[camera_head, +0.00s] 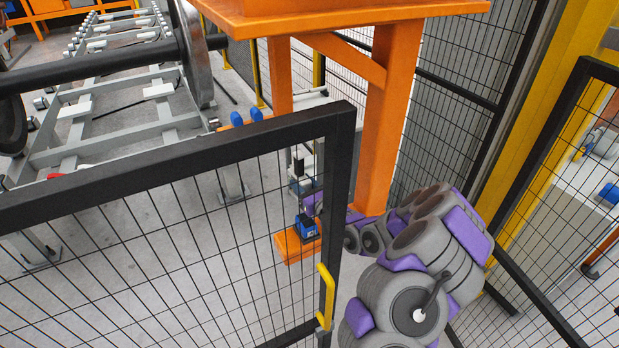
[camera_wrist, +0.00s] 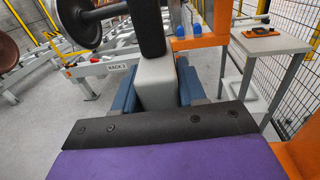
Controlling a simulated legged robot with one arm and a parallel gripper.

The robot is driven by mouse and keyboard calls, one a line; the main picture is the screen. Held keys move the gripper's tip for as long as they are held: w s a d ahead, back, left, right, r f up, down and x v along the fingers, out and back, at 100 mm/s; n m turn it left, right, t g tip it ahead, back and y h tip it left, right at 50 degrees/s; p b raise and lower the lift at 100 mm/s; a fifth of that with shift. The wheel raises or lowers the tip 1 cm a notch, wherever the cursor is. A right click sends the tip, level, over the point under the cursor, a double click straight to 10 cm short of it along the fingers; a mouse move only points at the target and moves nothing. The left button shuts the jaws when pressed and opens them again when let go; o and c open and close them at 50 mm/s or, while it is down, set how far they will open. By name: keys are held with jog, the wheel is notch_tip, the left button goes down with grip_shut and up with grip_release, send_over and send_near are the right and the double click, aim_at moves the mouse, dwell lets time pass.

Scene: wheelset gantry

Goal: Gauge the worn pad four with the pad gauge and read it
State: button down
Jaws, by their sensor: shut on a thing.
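My gripper (camera_wrist: 158,88) has its blue fingers closed on both sides of a pale grey block (camera_wrist: 155,82) with a dark upright top part. This held thing may be the pad gauge; its dial or reading face does not show. In the head view my gripper (camera_head: 307,226) is small, seen behind the fence mesh near the orange post. A dark and grey piece (camera_head: 299,186) shows just above it. I cannot pick out worn pad four in either view.
A black mesh gate (camera_head: 180,160) with a yellow handle (camera_head: 326,296) crosses the head view. An orange post (camera_head: 385,120) stands beside my arm. Wheelset rack (camera_wrist: 105,68) labelled RACK 2 lies ahead.

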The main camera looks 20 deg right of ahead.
jog(key=shift+s+d+f+m+h, duration=0.1)
jog(key=shift+d+f+m+h, duration=0.15)
jog(key=shift+d+m+h, duration=0.4)
jog(key=shift+a+h, duration=0.2)
jog(key=shift+h, duration=0.15)
notch_tip(320, 180, down, 4)
jog(key=shift+s+d+f+p, duration=0.1)
jog(key=shift+d+p, duration=0.05)
jog(key=shift+p, duration=0.25)
jog(key=shift+d+f, duration=0.1)
jog(key=shift+f, duration=0.35)
jog(key=shift+d+f, duration=0.25)
jog(key=shift+d, duration=0.05)
jog(key=shift+a, duration=0.3)
jog(key=shift+s+d, duration=0.1)
jog(key=shift+d, duration=0.1)
jog(key=shift+a+p, duration=0.2)
jog(key=shift+p, duration=0.25)
